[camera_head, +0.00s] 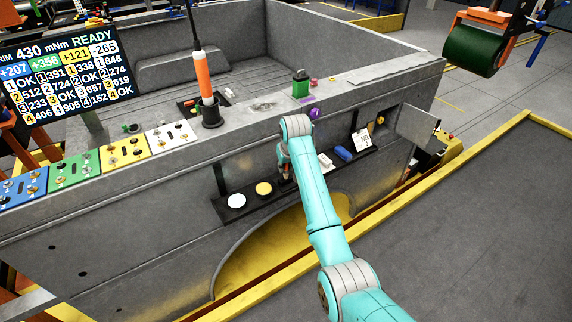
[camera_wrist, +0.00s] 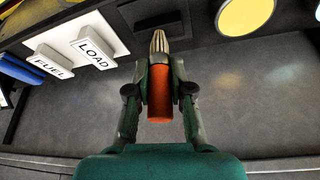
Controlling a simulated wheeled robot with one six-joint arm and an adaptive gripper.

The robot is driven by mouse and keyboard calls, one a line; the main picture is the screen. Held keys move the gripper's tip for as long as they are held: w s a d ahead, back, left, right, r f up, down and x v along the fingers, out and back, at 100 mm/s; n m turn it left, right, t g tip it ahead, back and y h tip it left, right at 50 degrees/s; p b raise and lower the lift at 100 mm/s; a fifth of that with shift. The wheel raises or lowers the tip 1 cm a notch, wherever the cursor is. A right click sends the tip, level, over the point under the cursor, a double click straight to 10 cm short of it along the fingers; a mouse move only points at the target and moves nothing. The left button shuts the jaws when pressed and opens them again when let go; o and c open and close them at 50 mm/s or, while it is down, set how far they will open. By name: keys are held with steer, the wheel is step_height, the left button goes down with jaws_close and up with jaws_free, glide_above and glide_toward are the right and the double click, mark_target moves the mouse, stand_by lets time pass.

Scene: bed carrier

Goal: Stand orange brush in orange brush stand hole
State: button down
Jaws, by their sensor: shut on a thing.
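The orange brush (camera_wrist: 159,98) is in my gripper (camera_wrist: 159,72), its orange handle between the two fingers in the wrist view. Its tan bristles (camera_wrist: 160,42) point toward the top of the picture, away from my palm. In the head view, my gripper (camera_head: 286,168) is low against the grey carrier side, over the dark shelf, and my wrist partly hides it; the brush is hard to make out there. A dark square recess (camera_wrist: 152,12) lies just beyond the bristles in the wrist view. I cannot tell whether it is the stand hole.
The dark shelf (camera_head: 222,212) bears a white disc (camera_head: 236,201), a yellow disc (camera_head: 264,189) and a blue item (camera_head: 343,154). White LOAD (camera_wrist: 95,47) and FUEL (camera_wrist: 54,67) blocks sit left of the brush. An orange-handled tool (camera_head: 204,77) stands in a black holder on the rim.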

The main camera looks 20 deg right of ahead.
steer(key=shift+f, duration=0.4)
steer(key=c, duration=1)
jaws_free()
steer(key=shift+o, duration=0.2)
steer(key=v, duration=1.2)
steer(key=shift+f, duration=0.15)
